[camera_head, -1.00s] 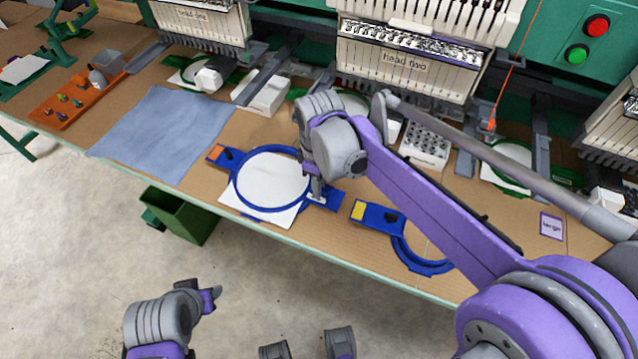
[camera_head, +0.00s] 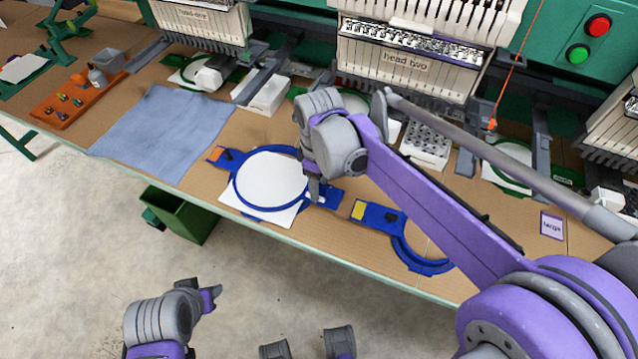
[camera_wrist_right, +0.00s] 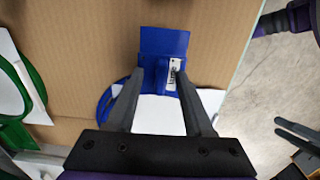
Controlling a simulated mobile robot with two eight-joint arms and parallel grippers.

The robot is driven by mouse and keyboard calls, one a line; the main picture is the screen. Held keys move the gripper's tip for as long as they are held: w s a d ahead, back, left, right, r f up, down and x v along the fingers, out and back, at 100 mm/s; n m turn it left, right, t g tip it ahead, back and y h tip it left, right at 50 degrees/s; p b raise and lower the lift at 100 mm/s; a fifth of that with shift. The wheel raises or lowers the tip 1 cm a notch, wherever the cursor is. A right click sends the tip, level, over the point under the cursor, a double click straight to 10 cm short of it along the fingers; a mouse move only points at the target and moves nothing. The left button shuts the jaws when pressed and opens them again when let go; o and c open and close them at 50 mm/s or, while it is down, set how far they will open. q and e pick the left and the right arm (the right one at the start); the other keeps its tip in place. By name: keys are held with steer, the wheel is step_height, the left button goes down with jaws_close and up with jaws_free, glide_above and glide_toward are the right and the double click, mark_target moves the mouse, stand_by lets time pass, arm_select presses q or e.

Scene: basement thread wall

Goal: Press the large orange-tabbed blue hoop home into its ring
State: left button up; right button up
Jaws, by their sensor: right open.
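The large blue hoop (camera_head: 236,190) with an orange tab (camera_head: 217,153) lies on the table around a white sheet (camera_head: 270,180). Its blue end bracket (camera_head: 330,197) is at its right side. My right gripper (camera_head: 314,190) is low over that bracket, partly hidden by its own wrist. In the right wrist view my right gripper (camera_wrist_right: 159,82) is open, with one finger on each side of the bracket's raised middle (camera_wrist_right: 160,70). Whether the fingers touch it I cannot tell. My left gripper (camera_head: 213,296) is away from the table over the floor; its jaw state is unclear.
A yellow-tabbed blue hoop (camera_head: 424,266) lies to the right, partly under my right arm. A blue cloth (camera_head: 165,135) lies to the left. Embroidery machine heads (camera_head: 405,62) stand behind. The table's front edge (camera_head: 340,262) is close to the hoop.

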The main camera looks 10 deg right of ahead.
step_height(320, 180, up, 10)
steer(key=p, duration=0.1)
steer(key=shift+r, duration=0.2)
steer(key=shift+s, duration=0.1)
steer(key=s+d+f+m+t+p, duration=0.2)
steer(key=s+d+m+p, duration=0.1)
steer(key=s, duration=0.4)
steer(key=s+d+f+m+t+p, duration=0.3)
steer(key=s+d+m+p, duration=0.1)
steer(key=s+m, duration=0.3)
steer(key=shift+s+d+f+m, duration=0.3)
steer(key=shift+s+d+m, duration=0.1)
steer(key=shift+s, duration=0.35)
stand_by(1.3)
